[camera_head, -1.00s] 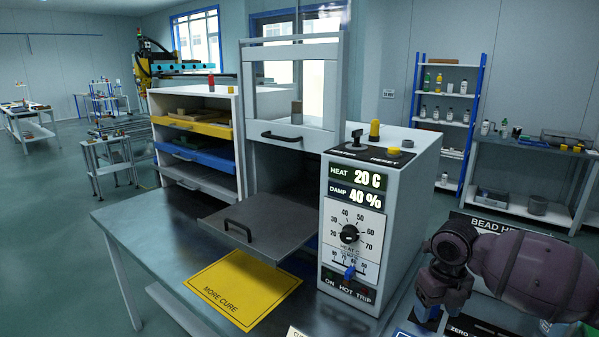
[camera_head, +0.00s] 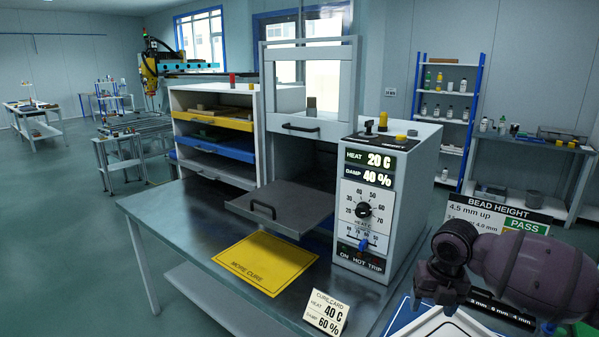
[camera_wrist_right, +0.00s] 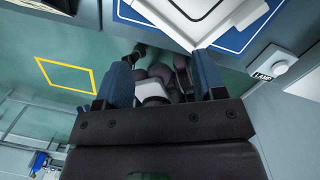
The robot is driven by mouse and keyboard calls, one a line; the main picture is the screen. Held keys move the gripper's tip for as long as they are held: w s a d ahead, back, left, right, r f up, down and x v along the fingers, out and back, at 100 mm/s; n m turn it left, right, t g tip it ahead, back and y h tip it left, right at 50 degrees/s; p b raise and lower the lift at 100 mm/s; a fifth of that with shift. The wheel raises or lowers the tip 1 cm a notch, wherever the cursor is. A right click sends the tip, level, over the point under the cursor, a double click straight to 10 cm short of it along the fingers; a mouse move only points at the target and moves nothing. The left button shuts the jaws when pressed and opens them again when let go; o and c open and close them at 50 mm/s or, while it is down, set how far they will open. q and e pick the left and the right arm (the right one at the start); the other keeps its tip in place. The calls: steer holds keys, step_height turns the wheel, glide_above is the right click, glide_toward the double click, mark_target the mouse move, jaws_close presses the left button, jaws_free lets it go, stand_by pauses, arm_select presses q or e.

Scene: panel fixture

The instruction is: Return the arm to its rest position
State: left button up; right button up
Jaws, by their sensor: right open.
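My right arm comes in from the right edge in the head view, with its wrist low beside the cabinet. My right gripper (camera_wrist_right: 163,82) shows in the right wrist view with its two blue fingers apart. No object is clearly held between them; dark and pale parts behind the gap look like my own body. In the head view the fingers are mostly hidden under the wrist, near a white tray (camera_head: 451,325) on a blue mat (camera_head: 404,314). The tray also shows at the top of the wrist view (camera_wrist_right: 190,22). My left gripper is out of view.
The bench bears a cabinet (camera_head: 404,205) with its grey shelf (camera_head: 284,208) out, a yellow MORE CURE mat (camera_head: 264,262), a cure card (camera_head: 327,312) and a drawer rack (camera_head: 215,138). A bead height sign (camera_head: 497,215) stands behind my arm. The bench's left front is bare.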

steer(key=w+a+r+m+t+y, duration=0.5)
steer(key=a+m+t, duration=0.45)
steer(key=m, duration=0.45)
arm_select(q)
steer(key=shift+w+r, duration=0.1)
arm_select(e)
steer(key=s+d+f+m+h, duration=0.2)
steer(key=s+f+m, duration=0.4)
steer(key=s+f, duration=0.3)
steer(key=s+d+f+m+h, duration=0.1)
steer(key=s+d+f+m, duration=0.3)
steer(key=s+f, duration=0.5)
steer(key=s+d+f+m+h, duration=0.2)
steer(key=s+f+m, duration=0.6)
steer(key=s, duration=0.7)
steer(key=shift+s+d+f+m+t+h, duration=0.3)
steer(key=shift+d+f+m+t, duration=0.15)
steer(key=shift+d+f, duration=0.25)
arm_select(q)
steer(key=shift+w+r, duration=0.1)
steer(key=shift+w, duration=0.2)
arm_select(e)
steer(key=shift+w+r, duration=0.1)
